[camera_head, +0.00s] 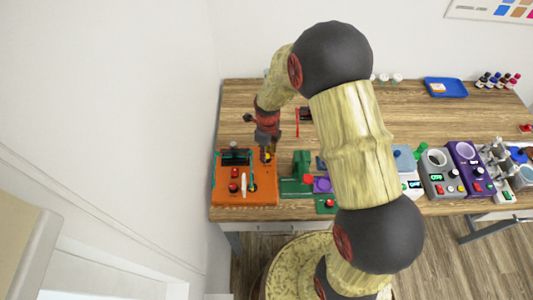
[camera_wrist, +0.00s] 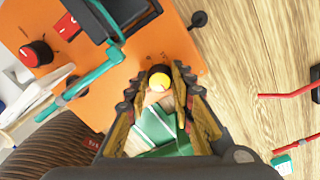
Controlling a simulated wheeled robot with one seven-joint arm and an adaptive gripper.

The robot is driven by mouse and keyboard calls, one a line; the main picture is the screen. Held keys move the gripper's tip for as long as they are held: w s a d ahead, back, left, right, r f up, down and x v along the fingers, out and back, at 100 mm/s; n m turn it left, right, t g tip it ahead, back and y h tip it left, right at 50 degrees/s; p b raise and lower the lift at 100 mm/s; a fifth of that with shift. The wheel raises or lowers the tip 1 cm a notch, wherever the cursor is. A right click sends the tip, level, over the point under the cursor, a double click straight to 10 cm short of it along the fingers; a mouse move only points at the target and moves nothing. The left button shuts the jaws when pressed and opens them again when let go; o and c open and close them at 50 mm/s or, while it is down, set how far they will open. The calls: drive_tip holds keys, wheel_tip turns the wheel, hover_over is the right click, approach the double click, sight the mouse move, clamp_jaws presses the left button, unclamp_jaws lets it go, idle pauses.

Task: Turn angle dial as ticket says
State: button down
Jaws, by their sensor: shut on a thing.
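The orange machine (camera_head: 228,198) stands at the table's left front corner; its orange panel (camera_wrist: 75,82) fills the upper left of the wrist view. In the head view my gripper (camera_head: 267,152) is over the machine's right back corner. The fingers hide part of the dial's scale. I cannot make out a ticket with readable text.
A red-marked black knob (camera_wrist: 36,53), a red switch (camera_wrist: 66,27) and a teal lever (camera_wrist: 88,78) are on the same panel. A green machine (camera_head: 296,187) stands close on the right. Several other devices line the front edge; a blue tray (camera_head: 433,94) lies at the back.

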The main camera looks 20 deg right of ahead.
drive_tip(key=shift+w, duration=0.1)
drive_tip(key=c, duration=1.5)
unclamp_jaws()
drive_tip(key=shift+c, duration=0.2)
drive_tip(key=shift+r, duration=0.1)
wheel_tip(320, 180, up, 12)
drive_tip(key=shift+d, duration=0.15)
drive_tip(key=shift+w, duration=0.1)
